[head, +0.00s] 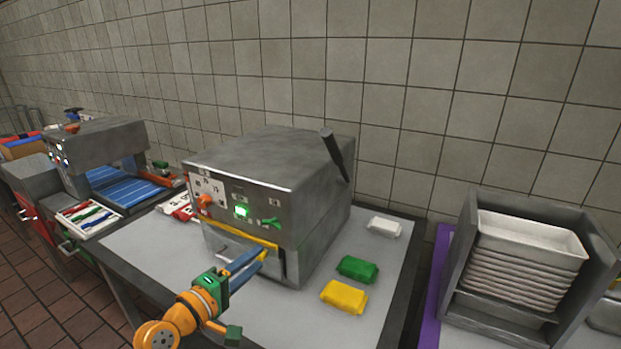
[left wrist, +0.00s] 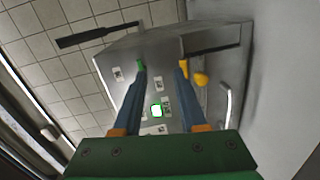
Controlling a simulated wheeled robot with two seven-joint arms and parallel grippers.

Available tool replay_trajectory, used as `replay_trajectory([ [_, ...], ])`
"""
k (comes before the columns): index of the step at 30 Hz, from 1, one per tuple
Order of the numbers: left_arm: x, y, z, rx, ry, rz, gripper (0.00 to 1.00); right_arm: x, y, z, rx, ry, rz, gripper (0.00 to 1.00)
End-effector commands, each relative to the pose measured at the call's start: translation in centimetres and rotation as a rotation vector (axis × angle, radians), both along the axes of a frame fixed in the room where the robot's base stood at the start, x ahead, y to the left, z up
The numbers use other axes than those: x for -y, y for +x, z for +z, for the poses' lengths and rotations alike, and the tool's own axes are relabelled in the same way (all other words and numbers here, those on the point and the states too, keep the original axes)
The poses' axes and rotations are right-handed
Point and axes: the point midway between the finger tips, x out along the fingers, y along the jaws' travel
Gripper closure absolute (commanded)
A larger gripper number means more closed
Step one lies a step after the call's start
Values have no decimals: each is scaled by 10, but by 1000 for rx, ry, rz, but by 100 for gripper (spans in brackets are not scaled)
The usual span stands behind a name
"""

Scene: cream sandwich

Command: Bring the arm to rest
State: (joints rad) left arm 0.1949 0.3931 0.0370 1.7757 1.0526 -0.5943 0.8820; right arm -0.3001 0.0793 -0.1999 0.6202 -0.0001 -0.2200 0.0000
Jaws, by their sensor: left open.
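My left gripper (head: 256,261) is in front of the grey metal machine (head: 320,215), near the lower part of its front panel. Its blue fingers are apart with nothing between them. In the left wrist view, the open left gripper (left wrist: 162,68) faces the machine's front (left wrist: 185,105), with its lit green button (left wrist: 157,110) seen between the fingers. Whether a fingertip touches the machine I cannot tell. My right gripper does not show.
White (head: 384,227), green (head: 358,268) and yellow (head: 344,297) packets lie right of the machine on the grey table (head: 140,250). A rack (head: 460,225) of stacked white trays (head: 525,262) stands at the right. Another machine (head: 95,140) stands at the left. The table's front left is clear.

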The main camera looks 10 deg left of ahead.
Motion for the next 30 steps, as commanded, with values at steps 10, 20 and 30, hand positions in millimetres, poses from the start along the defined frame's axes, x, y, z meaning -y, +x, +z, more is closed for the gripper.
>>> replay_trajectory([
  [10, 56, -153, -161, -292, 919, -422, 59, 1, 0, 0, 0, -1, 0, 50],
  [20, 25, -278, -198, -544, 1384, -745, 59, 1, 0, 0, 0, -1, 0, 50],
  [30, 21, -287, -285, -617, 1411, -829, 59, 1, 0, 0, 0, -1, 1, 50],
])
